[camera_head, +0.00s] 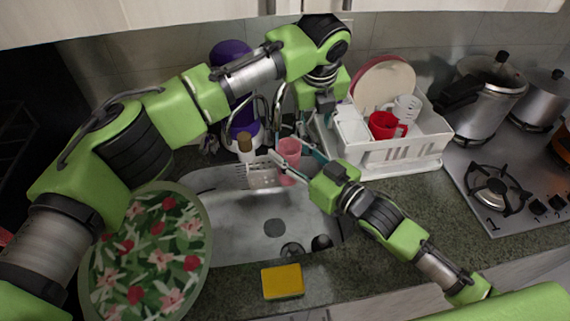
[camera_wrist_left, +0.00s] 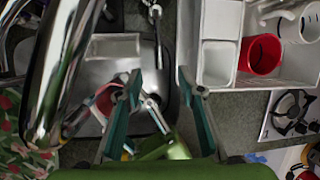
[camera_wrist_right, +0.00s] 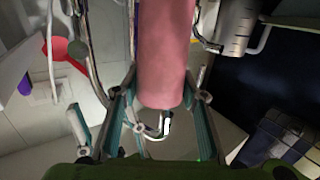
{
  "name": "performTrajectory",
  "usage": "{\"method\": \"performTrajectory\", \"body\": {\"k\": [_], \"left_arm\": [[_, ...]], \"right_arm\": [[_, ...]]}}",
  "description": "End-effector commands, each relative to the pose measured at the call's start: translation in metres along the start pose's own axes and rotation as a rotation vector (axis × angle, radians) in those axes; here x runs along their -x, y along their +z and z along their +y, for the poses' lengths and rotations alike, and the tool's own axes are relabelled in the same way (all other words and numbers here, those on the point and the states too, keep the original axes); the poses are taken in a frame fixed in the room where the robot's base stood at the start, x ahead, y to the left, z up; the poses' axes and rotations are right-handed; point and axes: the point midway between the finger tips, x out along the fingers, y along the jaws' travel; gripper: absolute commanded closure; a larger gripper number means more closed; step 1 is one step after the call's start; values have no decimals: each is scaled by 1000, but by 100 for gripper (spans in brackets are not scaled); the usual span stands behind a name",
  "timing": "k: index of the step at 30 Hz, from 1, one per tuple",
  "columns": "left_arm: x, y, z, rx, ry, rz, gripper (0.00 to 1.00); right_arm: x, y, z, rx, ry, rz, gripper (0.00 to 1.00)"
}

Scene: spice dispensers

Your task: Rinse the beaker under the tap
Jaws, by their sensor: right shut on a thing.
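The pink beaker (camera_head: 289,150) is held over the back of the sink (camera_head: 235,215), near the chrome tap (camera_head: 262,108). My right gripper (camera_head: 292,165) is shut on it; the right wrist view shows the pink beaker (camera_wrist_right: 165,50) between the two fingers. My left gripper (camera_head: 316,122) is above and behind the beaker, beside the tap. In the left wrist view my left gripper (camera_wrist_left: 158,92) has its fingers wide apart with nothing clearly between them. There the tap (camera_wrist_left: 55,65) curves close by on the left. I cannot make out any water.
A white dish rack (camera_head: 395,150) with a red mug (camera_head: 385,125) and plates stands right of the sink. A floral tray (camera_head: 150,255) lies left, a yellow sponge (camera_head: 283,281) at the front edge. A purple-topped bottle (camera_head: 232,55) stands behind the tap. Pots and a stove are at right.

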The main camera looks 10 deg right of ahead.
Motion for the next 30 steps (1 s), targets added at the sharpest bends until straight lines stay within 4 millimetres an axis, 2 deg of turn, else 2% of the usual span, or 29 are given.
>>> {"method": "performTrajectory", "body": {"k": [23, 30], "left_arm": [[12, 5, -2, 3, -5, -4, 64], [5, -5, -2, -4, -4, -47, 64]], "right_arm": [[0, -2, -12, 1, 0, 2, 82], [0, -2, -12, 1, 0, 2, 82]]}}
